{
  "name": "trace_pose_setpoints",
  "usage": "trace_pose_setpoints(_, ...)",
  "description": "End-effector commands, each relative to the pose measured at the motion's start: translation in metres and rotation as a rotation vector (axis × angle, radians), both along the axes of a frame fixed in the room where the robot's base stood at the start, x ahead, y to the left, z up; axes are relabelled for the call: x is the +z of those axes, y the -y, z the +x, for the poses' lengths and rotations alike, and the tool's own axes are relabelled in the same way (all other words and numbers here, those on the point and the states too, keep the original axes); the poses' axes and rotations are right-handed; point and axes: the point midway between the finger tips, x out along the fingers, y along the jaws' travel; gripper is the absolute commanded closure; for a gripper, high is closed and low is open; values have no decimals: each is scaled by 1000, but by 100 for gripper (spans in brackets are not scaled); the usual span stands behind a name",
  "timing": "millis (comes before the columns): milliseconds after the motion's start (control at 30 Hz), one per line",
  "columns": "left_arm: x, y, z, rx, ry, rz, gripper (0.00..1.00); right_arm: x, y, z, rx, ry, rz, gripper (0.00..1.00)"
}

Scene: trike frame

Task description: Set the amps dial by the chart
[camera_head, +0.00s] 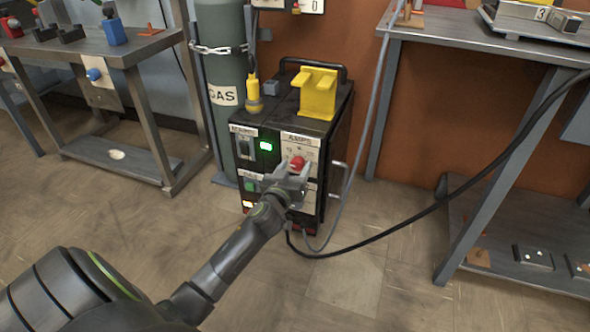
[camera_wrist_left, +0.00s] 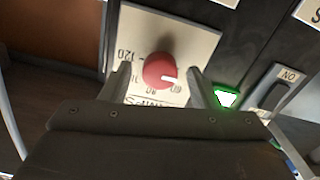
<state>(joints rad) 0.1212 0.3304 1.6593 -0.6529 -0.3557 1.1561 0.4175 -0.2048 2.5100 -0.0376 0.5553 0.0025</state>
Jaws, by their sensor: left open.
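The amps dial (camera_head: 297,163) is a red knob on a white plate marked AMPS (camera_head: 300,140), on the front of the black welding machine (camera_head: 335,125). In the left wrist view the dial (camera_wrist_left: 160,71) shows a white pointer mark, and its plate (camera_wrist_left: 185,38) appears upside down with "120" legible. My left gripper (camera_head: 291,172) is open at the dial. In the left wrist view its fingers (camera_wrist_left: 158,82) stand on either side of the knob; I cannot tell whether they touch it. No chart is clearly readable. My right gripper is not in view.
A green light (camera_head: 266,146) glows beside the dial plate. A green gas cylinder (camera_head: 222,80) stands left of the machine. A yellow holder (camera_head: 317,92) sits on top. A black cable (camera_head: 430,208) runs right from the machine's base. Workbenches stand at both sides.

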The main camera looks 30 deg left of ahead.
Motion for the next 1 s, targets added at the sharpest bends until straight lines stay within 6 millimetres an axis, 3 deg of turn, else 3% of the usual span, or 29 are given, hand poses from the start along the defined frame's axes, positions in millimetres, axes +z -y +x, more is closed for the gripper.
trace_pose_setpoints(400,0,-2,6,0,0,0,44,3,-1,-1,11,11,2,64)
trace_pose_setpoints(733,0,-1,6,0,0,0,88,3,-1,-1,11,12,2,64)
trace_pose_setpoints(1000,0,-1,5,0,-5,22,89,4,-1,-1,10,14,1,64)
